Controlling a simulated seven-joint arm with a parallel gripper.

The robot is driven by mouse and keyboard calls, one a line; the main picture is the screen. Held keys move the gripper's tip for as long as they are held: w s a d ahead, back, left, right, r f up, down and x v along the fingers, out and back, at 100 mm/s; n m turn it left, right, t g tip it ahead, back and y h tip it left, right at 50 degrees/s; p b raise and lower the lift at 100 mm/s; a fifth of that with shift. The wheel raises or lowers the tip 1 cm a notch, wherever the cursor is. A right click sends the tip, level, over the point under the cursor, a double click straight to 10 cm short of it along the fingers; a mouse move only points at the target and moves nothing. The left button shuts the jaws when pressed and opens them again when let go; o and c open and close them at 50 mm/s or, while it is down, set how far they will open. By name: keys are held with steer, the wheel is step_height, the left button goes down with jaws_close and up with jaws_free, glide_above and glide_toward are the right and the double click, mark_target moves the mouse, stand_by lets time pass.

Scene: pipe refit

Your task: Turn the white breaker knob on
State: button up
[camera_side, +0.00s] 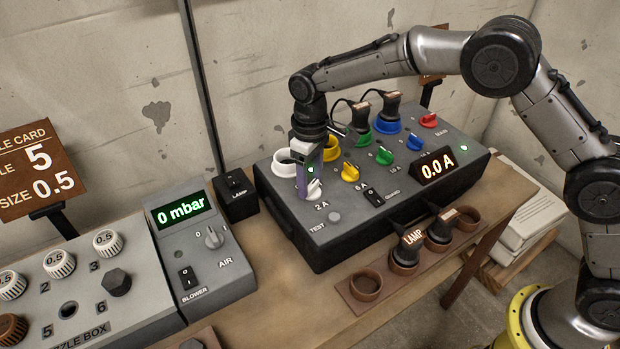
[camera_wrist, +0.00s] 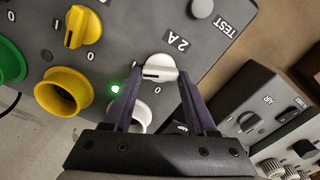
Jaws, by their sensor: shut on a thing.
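The white breaker knob (camera_wrist: 160,68) sits on the grey panel beside the "2 A" label, with a "0" mark near it. In the side view the white knob (camera_side: 314,192) shows low at the panel's left end, partly hidden by my gripper (camera_side: 311,176). In the wrist view the two purple fingers of my gripper (camera_wrist: 160,76) are on either side of the knob and shut on it. A dark line runs across the knob's top from left to right in that view. A small green light (camera_wrist: 115,88) glows beside it.
The yellow knob (camera_side: 350,172) and yellow socket (camera_wrist: 62,94) are close beside the white knob. A white socket (camera_side: 285,164) stands behind it. The display (camera_side: 437,165) reads 0.0 A.

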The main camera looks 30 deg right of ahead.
mark_target(311, 183)
steer(key=m, duration=0.5)
steer(key=shift+d+r, duration=0.1)
stand_by(0.6)
steer(key=o, duration=1.4)
steer(key=shift+c, duration=0.2)
step_height(311, 183, up, 14)
